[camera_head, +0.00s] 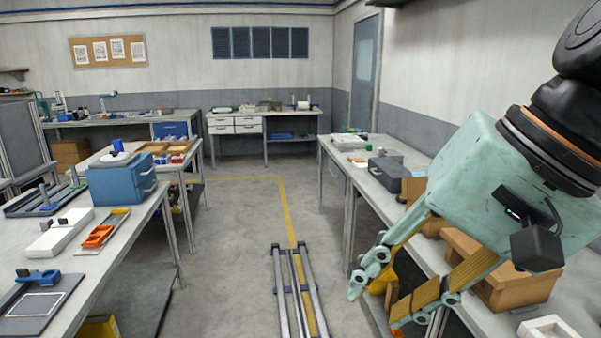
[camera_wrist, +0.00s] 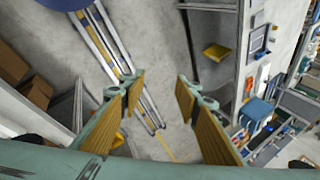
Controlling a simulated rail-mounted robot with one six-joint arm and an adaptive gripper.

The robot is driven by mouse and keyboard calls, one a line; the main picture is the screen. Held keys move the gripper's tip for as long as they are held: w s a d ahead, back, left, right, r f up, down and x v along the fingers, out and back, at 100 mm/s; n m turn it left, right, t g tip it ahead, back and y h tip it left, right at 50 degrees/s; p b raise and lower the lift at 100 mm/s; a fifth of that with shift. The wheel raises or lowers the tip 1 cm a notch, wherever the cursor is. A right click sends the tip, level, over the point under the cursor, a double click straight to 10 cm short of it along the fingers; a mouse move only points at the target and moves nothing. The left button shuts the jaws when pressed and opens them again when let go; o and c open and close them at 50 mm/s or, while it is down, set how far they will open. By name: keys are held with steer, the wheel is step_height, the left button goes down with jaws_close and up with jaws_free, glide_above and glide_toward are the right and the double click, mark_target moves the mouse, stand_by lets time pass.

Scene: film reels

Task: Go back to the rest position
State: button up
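My gripper (camera_head: 380,292) hangs at the right of the head view, above the aisle edge of the right-hand bench (camera_head: 411,208). Its two yellow-padded fingers are spread apart with nothing between them. In the wrist view the fingers (camera_wrist: 155,95) are also wide apart, and only the floor and the rail (camera_wrist: 128,68) show between and behind them. No film reel is clearly visible in my gripper.
The rail (camera_head: 292,285) runs along the aisle floor. Cardboard boxes (camera_head: 513,290) and a dark case (camera_head: 384,174) stand on the right bench. The aisle floor (camera_head: 235,230) is clear.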

steer(key=s+d+f+n+h+b, duration=0.1)
steer(key=s+d+f+n+h, duration=0.3)
steer(key=s+d, duration=0.3)
steer(key=shift+s+d+f+h, duration=0.35)
steer(key=shift+d+f, duration=0.1)
steer(key=shift+d, duration=1.45)
